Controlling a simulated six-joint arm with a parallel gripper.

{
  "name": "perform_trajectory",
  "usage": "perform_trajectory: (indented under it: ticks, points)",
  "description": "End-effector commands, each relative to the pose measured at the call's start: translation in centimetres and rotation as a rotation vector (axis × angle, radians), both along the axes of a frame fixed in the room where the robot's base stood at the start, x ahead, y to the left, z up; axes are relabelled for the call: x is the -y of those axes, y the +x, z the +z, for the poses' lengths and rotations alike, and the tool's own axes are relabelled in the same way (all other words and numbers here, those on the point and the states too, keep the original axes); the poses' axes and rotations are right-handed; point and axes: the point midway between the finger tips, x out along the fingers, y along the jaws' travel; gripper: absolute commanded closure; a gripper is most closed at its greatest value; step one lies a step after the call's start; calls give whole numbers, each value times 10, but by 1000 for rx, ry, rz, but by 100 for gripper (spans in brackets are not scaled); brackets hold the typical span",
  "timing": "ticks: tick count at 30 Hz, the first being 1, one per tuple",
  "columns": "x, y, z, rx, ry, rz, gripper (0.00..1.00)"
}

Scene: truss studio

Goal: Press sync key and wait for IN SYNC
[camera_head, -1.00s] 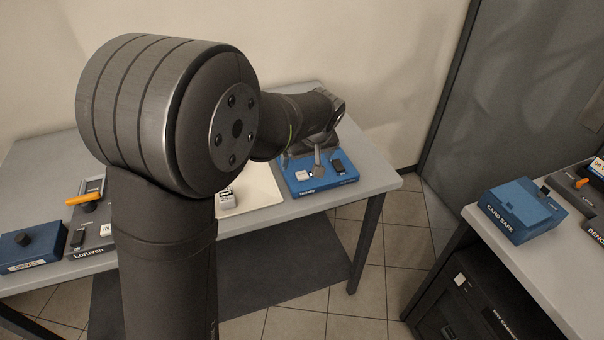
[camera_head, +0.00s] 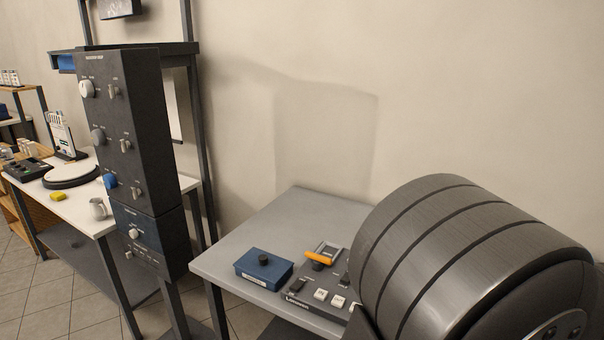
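A dark grey panel marked Loruven (camera_head: 318,285) lies on the grey table (camera_head: 230,262), with an orange lever (camera_head: 319,258), a small display (camera_head: 328,248) and white and black keys. White keys (camera_head: 321,294) sit along its front edge. I cannot read the key labels or the display, so I cannot tell which is the sync key or whether IN SYNC shows. My arm covers the panel's right side and the table beyond it. My gripper is outside this view.
A blue box with a black knob (camera_head: 263,268) stands left of the panel. A tall dark rack with knobs and switches (camera_head: 125,140) stands further left.

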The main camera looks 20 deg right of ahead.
Motion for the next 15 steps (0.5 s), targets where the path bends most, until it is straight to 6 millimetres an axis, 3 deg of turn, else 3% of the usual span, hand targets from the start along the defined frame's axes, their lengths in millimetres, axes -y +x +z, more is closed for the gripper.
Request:
perform_trajectory:
  ticks: [2, 12, 15]
  points:
    - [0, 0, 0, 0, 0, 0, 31]
    - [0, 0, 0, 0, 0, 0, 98]
    - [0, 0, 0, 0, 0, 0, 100]
